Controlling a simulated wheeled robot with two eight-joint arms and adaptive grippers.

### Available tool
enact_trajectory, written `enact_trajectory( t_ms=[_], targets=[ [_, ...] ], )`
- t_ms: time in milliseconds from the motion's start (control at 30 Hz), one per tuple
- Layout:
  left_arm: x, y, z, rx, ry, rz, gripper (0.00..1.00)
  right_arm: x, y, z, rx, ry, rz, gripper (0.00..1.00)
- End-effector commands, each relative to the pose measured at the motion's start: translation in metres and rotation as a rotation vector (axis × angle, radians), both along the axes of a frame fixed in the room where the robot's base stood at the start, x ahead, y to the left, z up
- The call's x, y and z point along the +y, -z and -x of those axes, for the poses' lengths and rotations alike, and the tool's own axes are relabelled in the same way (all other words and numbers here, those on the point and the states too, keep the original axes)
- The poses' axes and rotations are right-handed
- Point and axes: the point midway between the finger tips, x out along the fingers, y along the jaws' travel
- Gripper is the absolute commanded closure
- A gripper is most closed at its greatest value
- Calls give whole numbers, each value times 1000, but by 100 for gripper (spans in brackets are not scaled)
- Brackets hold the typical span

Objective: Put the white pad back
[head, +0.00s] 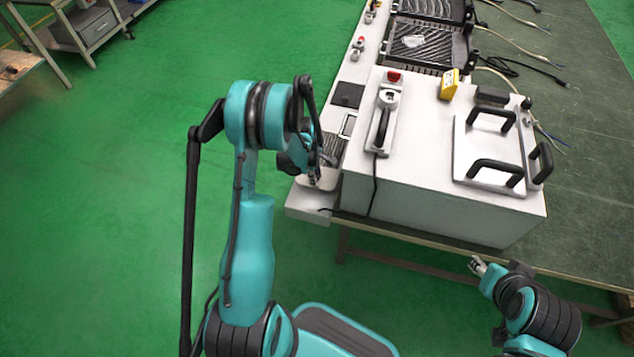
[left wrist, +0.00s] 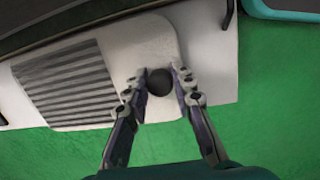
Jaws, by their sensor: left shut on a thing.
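The white pad (left wrist: 150,38) is a flat plate with rounded corners and a round dark knob (left wrist: 159,81). In the left wrist view it lies over the pale ledge, beside a grey ridged plate (left wrist: 66,86). My left gripper (left wrist: 161,84) has a finger on each side of the knob and is shut on it. In the head view the pad (head: 322,183) shows partly under my left gripper (head: 314,174), at the ledge's near end. Whether the pad touches the ledge is unclear. My right gripper (head: 478,265) is off the table's front edge, away from the pad; its jaw opening is unclear.
A large white box (head: 440,190) stands right of the ledge, with a black-handled plate (head: 492,150), a switch unit (head: 383,115) and a yellow block (head: 449,84) on top. A black cable hangs down its front. Ridged heaters (head: 425,45) stand behind. Green floor lies open at left.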

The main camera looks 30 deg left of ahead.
Motion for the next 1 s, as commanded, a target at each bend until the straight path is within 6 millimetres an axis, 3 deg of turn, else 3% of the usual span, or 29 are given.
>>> enact_trajectory(
  t_ms=[167,533,567,600,1000],
  targets=[
    [0,28,0,-1,1,0,100,0,14,0,0,0,0,60],
    [0,30,0,0,1,0,100,0,12,0,0,0,0,60],
    [0,30,0,0,1,0,68,0,12,0,0,0,0,60],
    [0,30,0,0,1,0,57,0,12,0,0,0,0,60],
    [0,23,0,0,0,0,55,0,10,0,0,0,0,60]
  ],
)
